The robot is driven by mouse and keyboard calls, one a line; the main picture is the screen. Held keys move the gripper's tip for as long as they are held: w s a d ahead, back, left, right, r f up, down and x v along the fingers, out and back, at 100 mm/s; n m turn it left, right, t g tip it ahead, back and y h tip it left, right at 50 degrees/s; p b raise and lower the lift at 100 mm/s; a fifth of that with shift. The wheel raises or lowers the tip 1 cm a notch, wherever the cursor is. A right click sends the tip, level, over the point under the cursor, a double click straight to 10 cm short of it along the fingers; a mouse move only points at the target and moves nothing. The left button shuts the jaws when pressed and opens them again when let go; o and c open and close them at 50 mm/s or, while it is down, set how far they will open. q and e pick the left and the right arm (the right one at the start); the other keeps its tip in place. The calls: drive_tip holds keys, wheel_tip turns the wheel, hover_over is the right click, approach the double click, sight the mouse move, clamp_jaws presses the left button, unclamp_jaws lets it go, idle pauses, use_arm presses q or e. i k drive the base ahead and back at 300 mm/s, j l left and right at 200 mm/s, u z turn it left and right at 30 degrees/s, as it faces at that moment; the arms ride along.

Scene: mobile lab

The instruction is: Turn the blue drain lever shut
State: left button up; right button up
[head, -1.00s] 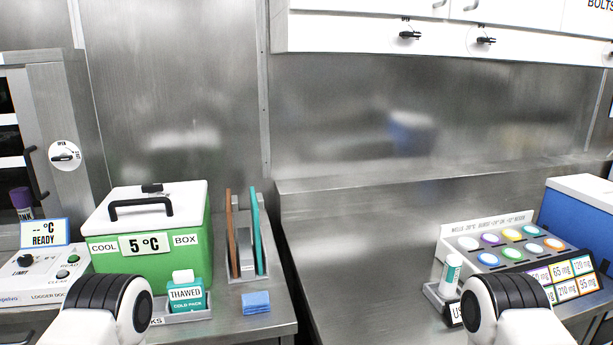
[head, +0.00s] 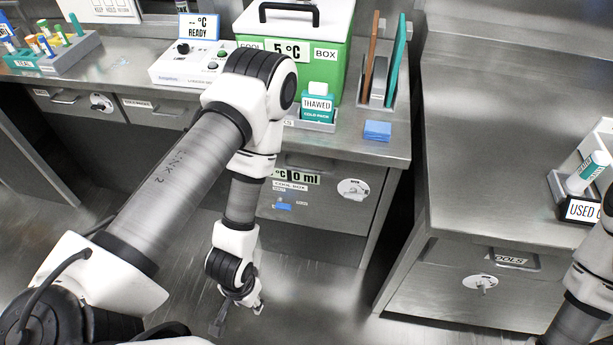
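A small blue piece (head: 283,206) shows on the cabinet front below the cool box, under a cool-box label. It is too small to tell whether it is the drain lever or how it is turned. The green cool box (head: 337,72) with white lid stands on the counter above. My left gripper (head: 238,314) hangs low over the floor, in front of and below that cabinet, with its fingers apart and nothing visible between them. My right arm enters at the right edge; its gripper is out of the picture.
The cabinet front (head: 325,225) has a round dial plate (head: 353,189). A blue sponge-like block (head: 377,131) and thawed cold pack (head: 318,104) sit on the counter. A second cabinet (head: 470,285) stands to the right across a gap. The floor (head: 310,300) before the cabinets looks clear.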

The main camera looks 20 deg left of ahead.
sight(278, 205)
drive_tip(key=u, duration=1)
